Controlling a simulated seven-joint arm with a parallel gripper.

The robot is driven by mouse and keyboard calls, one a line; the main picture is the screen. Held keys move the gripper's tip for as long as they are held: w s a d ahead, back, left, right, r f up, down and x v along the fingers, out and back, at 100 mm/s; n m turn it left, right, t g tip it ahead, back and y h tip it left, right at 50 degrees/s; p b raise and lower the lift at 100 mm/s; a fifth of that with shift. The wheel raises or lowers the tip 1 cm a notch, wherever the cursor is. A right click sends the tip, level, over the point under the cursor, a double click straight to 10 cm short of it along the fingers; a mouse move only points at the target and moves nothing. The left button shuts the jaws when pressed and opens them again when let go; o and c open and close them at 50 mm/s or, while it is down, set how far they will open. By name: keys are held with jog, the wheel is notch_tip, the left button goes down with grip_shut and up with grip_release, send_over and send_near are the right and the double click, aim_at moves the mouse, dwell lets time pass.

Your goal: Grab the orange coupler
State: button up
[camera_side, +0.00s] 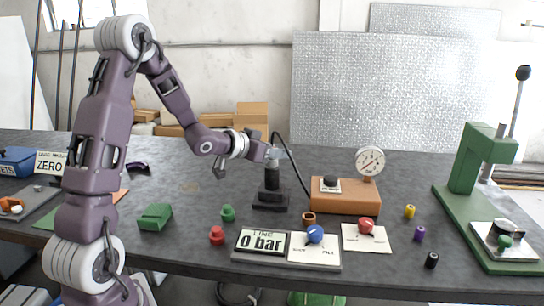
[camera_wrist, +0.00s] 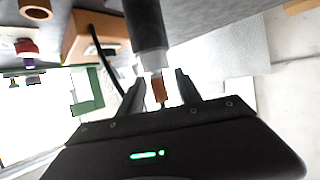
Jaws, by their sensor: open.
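A small orange-brown piece (camera_wrist: 159,88) shows between my fingertips in the wrist view, below the grey end of a dark upright post (camera_wrist: 148,28). The post (camera_side: 272,180) stands on a black base in the side view. My gripper (camera_wrist: 161,80) is open, with one finger on each side of the piece; I cannot tell if either touches it. In the side view my gripper (camera_side: 275,153) is at the post's top and hides the piece. A separate orange-brown ring (camera_side: 308,218) lies on the table in front of the orange box; it also shows in the wrist view (camera_wrist: 36,9).
A black hose (camera_side: 293,158) arches beside the post towards the orange box (camera_side: 346,203) with a gauge (camera_side: 370,162). Red (camera_side: 217,235) and green (camera_side: 228,212) knobs, a panel reading 0 bar (camera_side: 263,241) and a green press (camera_side: 475,190) stand around. The table behind the post is clear.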

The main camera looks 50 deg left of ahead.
jog(key=shift+w+f, duration=0.3)
jog(key=shift+w, duration=0.35)
jog(key=shift+a, duration=0.1)
grip_shut()
